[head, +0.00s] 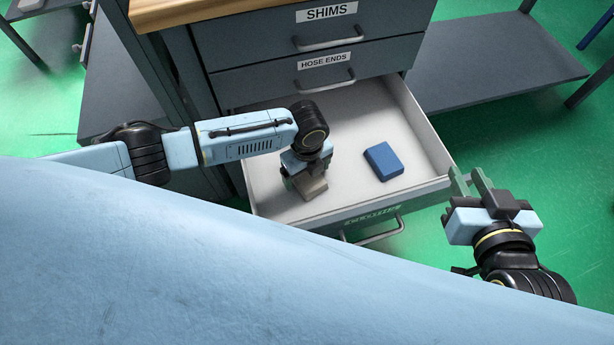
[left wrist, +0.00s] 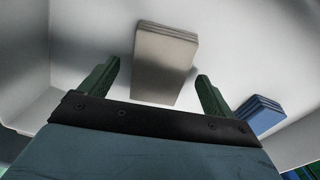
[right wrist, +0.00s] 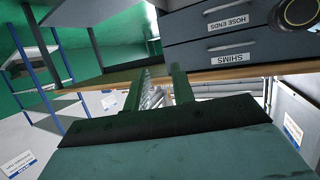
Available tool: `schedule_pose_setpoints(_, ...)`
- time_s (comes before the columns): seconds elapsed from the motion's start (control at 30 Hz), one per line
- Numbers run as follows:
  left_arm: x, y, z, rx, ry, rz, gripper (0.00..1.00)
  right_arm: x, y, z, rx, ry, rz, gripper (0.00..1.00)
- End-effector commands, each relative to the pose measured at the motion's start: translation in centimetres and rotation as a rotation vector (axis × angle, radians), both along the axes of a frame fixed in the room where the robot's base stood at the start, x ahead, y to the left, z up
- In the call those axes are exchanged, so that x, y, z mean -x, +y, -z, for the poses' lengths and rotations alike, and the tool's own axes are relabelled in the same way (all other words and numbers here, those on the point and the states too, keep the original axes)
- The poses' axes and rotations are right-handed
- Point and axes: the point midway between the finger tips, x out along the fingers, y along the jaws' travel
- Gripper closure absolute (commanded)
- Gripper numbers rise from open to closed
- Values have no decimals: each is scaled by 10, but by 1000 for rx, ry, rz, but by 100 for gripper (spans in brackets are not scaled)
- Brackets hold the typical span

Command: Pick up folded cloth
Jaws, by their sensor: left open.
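A folded beige-grey cloth (head: 311,187) lies on the floor of the open drawer, left of its middle. The cloth also shows in the left wrist view (left wrist: 165,65), between and beyond the fingertips. My left gripper (head: 301,187) is inside the drawer right at the cloth; its fingers (left wrist: 155,75) are open on either side with nothing held. The left hand partly hides the cloth in the head view. My right gripper (head: 471,181) is outside the drawer by its right front corner, fingers apart and empty.
A folded blue cloth (head: 383,161) lies in the same drawer, right of the beige one. The open drawer's right wall (head: 425,128) and front handle (head: 380,232) stick out. Shut drawers labelled SHIMS (head: 327,29) and HOSE ENDS (head: 318,69) are above. A grey shelf (head: 495,65) is right.

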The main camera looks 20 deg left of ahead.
Motion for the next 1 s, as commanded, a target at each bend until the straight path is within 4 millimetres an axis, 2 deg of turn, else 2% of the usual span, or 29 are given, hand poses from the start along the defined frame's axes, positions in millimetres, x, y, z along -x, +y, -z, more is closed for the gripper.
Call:
schedule_pose_setpoints(0.1,0,0,0,0,0,0,11,0,0,0,0,1,0,75)
schedule_pose_setpoints(0.47,0,0,0,0,0,0,58,0,0,0,1,3,1,75)
schedule_pose_setpoints(0.87,0,0,-3,0,0,0,59,2,-1,3,6,23,1,75)
schedule_pose_setpoints(1.0,0,0,-9,0,0,0,59,8,-6,14,28,101,9,75)
